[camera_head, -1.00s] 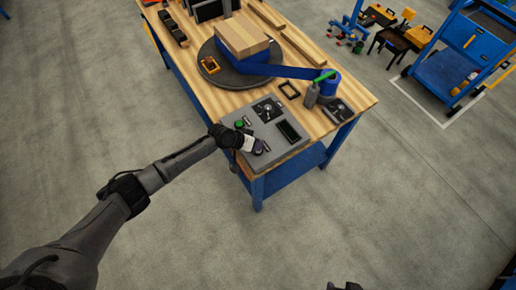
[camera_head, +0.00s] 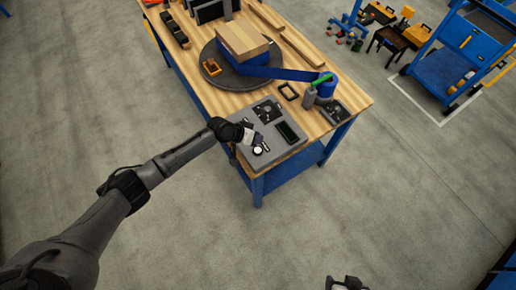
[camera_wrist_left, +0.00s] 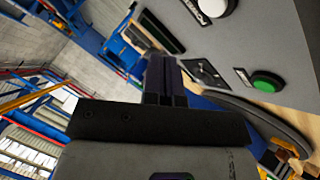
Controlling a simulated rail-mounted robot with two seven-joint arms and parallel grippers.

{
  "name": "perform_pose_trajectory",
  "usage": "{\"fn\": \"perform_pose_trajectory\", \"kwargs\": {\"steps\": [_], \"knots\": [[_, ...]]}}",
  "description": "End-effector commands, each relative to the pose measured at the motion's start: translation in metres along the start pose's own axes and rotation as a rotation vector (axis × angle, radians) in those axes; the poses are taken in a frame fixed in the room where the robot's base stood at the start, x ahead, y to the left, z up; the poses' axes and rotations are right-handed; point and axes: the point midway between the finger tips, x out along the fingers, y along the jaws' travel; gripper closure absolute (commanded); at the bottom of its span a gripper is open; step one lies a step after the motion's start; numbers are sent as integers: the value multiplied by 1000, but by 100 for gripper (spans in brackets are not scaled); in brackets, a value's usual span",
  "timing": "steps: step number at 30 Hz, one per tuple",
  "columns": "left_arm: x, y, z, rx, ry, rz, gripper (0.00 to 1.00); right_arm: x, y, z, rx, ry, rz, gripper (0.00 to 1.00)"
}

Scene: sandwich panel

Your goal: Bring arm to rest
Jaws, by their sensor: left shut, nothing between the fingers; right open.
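My left gripper (camera_head: 258,142) is at the near left part of the grey control panel (camera_head: 268,155) on the wooden workbench. Its fingers are shut and empty. In the left wrist view the closed fingers (camera_wrist_left: 165,78) point toward the panel (camera_wrist_left: 260,40), with a green button (camera_wrist_left: 266,82) and a white round button (camera_wrist_left: 215,6) to their right. I cannot tell whether the fingers touch the panel. My right gripper (camera_head: 345,284) is open and only partly in view at the bottom edge, away from the bench.
The workbench (camera_head: 205,92) carries a dark turntable (camera_head: 215,82) with a cardboard box (camera_head: 242,38) and a blue arm (camera_head: 290,74). A blue cart (camera_head: 440,75) is at the right. The floor around my arms is open.

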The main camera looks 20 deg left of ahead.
Motion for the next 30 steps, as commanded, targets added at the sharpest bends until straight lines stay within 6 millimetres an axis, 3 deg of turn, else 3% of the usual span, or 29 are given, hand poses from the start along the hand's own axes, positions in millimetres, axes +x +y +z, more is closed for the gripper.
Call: {"fn": "perform_pose_trajectory", "kwargs": {"steps": [11, 16, 19, 23, 27, 30], "knots": [[0, 0, 1, 6, -7, 0, 100, 0, 1, 0, -4, -1, 4, 33], [-1, -8, 19, 53, -119, -44, 100, 0, 1, 0, -4, -1, 3, 33], [-9, -4, 27, 182, -212, -116, 100, 0, 1, 0, -3, -1, 3, 33], [-36, 18, 6, 391, -243, -232, 100, 0, 0, 0, 0, 0, 0, 33], [-81, 58, -36, 564, -162, -371, 100, 0, -1, 0, 2, 0, -2, 33], [-114, 84, -43, 621, -86, -464, 100, 0, -1, 0, 4, 0, -4, 33]]}}
